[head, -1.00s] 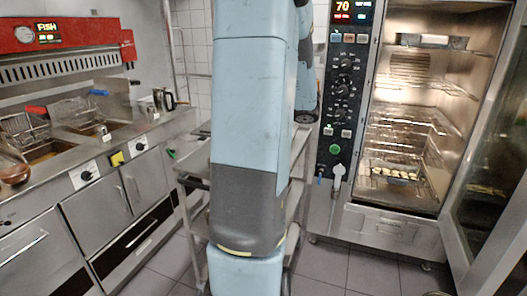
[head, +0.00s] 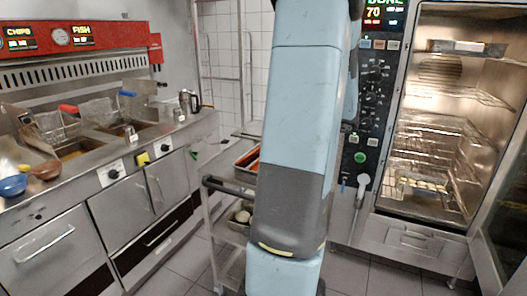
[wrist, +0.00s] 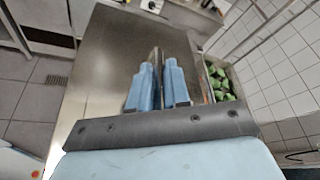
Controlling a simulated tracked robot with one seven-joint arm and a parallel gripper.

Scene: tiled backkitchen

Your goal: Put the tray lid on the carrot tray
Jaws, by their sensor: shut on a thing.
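In the wrist view, my gripper's (wrist: 160,68) two blue fingers are close together around a thin dark upright piece. A broad flat steel sheet, which looks like the tray lid (wrist: 112,60), spreads below and left of the fingers. I cannot clearly make out how the held piece joins it. In the head view, a steel tray (head: 243,175) with orange contents, likely the carrot tray, sits on the trolley, partly hidden behind my arm. My gripper is hidden there. In the wrist view, a thin orange-brown strip shows just right of the fingers.
A tray of green vegetables (wrist: 218,85) lies right of the fingers in the wrist view. The trolley (head: 212,187) has a lower shelf with more containers. An open lit oven (head: 425,130) stands at right, fryers (head: 75,150) at left. Floor between fryers and trolley is clear.

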